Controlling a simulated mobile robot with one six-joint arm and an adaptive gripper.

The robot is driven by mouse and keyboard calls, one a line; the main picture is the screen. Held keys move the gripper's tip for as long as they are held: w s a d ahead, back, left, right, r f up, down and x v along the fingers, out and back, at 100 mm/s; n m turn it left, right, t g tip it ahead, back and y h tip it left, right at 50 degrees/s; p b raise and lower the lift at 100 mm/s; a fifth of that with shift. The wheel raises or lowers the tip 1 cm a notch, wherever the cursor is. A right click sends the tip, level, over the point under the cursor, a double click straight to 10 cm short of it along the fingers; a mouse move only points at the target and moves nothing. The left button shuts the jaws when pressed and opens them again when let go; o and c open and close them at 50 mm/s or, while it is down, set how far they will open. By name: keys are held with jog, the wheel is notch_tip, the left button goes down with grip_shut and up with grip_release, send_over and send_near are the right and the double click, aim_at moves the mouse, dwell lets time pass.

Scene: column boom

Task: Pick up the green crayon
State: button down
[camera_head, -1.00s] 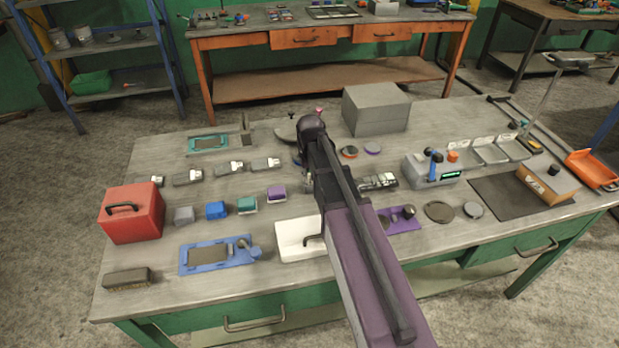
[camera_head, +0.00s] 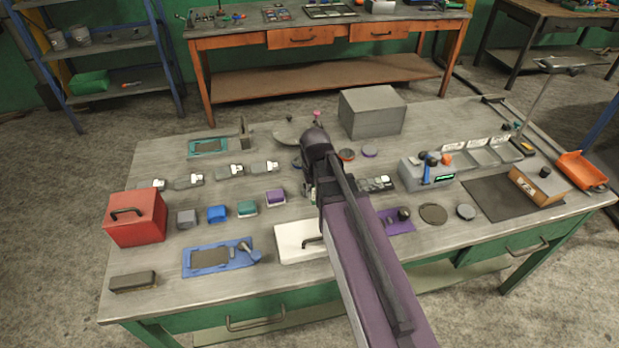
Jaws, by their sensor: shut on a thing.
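My arm reaches out over the workbench (camera_head: 160,255), with its dark rounded end (camera_head: 317,142) above the middle of the bench. My gripper's fingers are hidden behind and below my own arm, so I cannot see them or anything between them. A small greenish patch shows at the left edge of the dark link, too small to identify. I cannot make out the green crayon anywhere in this view.
A red box (camera_head: 136,218) stands at the left, with small coloured blocks beside it. A blue tray (camera_head: 220,257) and a white tray (camera_head: 293,241) lie at the front. A large grey box (camera_head: 372,112) stands behind my arm. An orange bin (camera_head: 582,170) is at the right edge.

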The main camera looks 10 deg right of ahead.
jog(key=s, duration=0.7)
jog(key=shift+s+r, duration=0.1)
jog(key=shift+r, duration=0.25)
jog(key=shift+r+p, duration=0.15)
jog(key=shift+p, duration=0.25)
notch_tip(320, 180, up, 12)
jog(key=p, duration=1.2)
jog(key=shift+r, duration=0.15)
jog(key=shift+s, duration=0.15)
